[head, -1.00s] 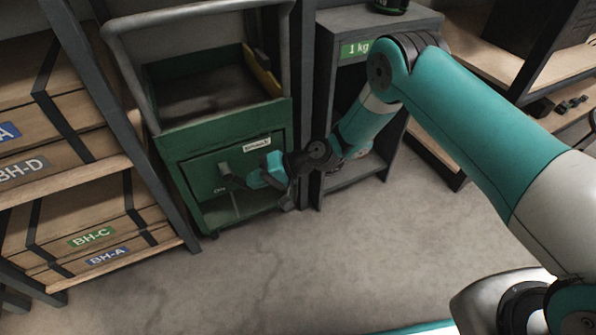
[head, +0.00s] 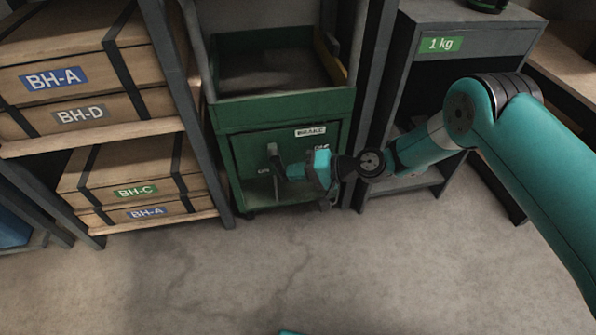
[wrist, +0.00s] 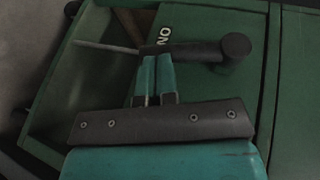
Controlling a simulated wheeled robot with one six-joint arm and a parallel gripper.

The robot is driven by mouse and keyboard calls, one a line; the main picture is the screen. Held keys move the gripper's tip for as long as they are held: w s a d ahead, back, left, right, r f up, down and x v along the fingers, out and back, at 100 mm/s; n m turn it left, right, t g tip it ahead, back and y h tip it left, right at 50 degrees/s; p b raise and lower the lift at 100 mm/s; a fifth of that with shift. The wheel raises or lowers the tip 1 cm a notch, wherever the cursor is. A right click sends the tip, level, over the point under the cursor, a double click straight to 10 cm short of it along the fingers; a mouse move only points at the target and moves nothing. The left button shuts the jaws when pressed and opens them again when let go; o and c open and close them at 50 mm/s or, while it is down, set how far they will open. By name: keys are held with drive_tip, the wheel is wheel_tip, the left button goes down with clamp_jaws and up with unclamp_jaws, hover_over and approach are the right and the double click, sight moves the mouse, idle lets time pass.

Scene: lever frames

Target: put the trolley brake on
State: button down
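The green trolley (head: 285,109) stands at the centre of the head view, its front carrying a BRAKE label (head: 311,132), OFF at the right and ON at the left. The grey brake lever (head: 272,155) is on the ON side. In the wrist view the dark lever (wrist: 200,52) with its round knob lies across my fingertips, beside the ON letters (wrist: 163,37). My gripper (head: 286,172) is at the lever, to its right in the head view. In the wrist view its fingers (wrist: 153,72) are close together, with nothing seen between them. Whether they touch the lever is unclear.
A shelf with wooden boxes (head: 130,180) stands left of the trolley, its dark post close by. A grey cabinet (head: 470,20) with a 1 kg label stands at the right, behind my arm. The concrete floor (head: 270,260) in front is clear.

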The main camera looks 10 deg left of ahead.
drive_tip(key=f+p+v, duration=0.1)
drive_tip(key=p+v, duration=0.5)
drive_tip(key=v, duration=0.8)
drive_tip(key=shift+w, duration=0.4)
drive_tip(key=shift+d, duration=0.15)
